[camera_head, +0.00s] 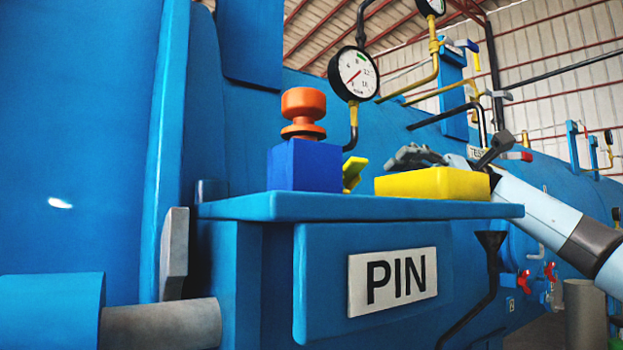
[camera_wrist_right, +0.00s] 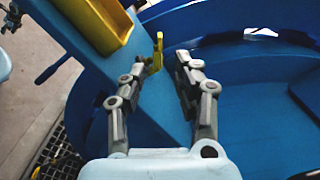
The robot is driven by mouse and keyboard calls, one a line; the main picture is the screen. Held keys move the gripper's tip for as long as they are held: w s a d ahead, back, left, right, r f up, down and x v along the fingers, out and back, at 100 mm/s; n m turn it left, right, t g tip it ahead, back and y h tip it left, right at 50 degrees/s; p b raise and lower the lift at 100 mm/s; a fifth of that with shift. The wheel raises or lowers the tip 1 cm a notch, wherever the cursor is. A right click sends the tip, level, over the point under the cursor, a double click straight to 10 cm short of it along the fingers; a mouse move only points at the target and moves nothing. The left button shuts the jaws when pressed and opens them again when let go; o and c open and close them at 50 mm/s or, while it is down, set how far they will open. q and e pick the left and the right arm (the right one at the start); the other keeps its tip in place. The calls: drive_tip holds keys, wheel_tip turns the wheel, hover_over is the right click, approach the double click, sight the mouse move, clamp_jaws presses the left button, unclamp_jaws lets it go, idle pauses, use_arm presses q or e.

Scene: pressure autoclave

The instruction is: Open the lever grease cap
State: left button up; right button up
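A small yellow lever (camera_head: 352,173) stands on the blue ledge, just right of a dark blue block (camera_head: 305,165) with an orange knob (camera_head: 303,112) on top. No label shows which part is the grease cap. My right gripper (camera_head: 408,157) is behind the yellow box, right of the lever, and the box partly hides it. In the right wrist view, the fingers (camera_wrist_right: 162,62) are open and apart. The yellow lever (camera_wrist_right: 156,52) shows in the gap near the fingertips; I cannot tell whether they touch it. My left gripper is not in view.
A yellow box (camera_head: 432,184) sits on the blue ledge (camera_head: 370,208), with a dark lever (camera_head: 495,150) by its right end. A pressure gauge (camera_head: 354,74) and pipes rise behind. A PIN sign (camera_head: 392,281) is below the ledge.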

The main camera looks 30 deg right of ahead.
sight(364, 166)
drive_tip(key=a, duration=0.4)
drive_tip(key=shift+s+a+r+p, duration=0.1)
drive_tip(key=shift+s+a+p, duration=0.05)
drive_tip(key=shift+s+p, duration=0.15)
drive_tip(key=a, duration=0.6)
drive_tip(key=shift+s+a+p, duration=0.2)
drive_tip(key=shift+a+p, duration=0.15)
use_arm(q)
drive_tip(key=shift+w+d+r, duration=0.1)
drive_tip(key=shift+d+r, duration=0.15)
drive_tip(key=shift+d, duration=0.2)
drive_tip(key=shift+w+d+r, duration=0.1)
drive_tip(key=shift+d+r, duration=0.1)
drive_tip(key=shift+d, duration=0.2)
use_arm(e)
drive_tip(key=shift+c, duration=0.2)
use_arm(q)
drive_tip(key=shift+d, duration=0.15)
use_arm(e)
clamp_jaws()
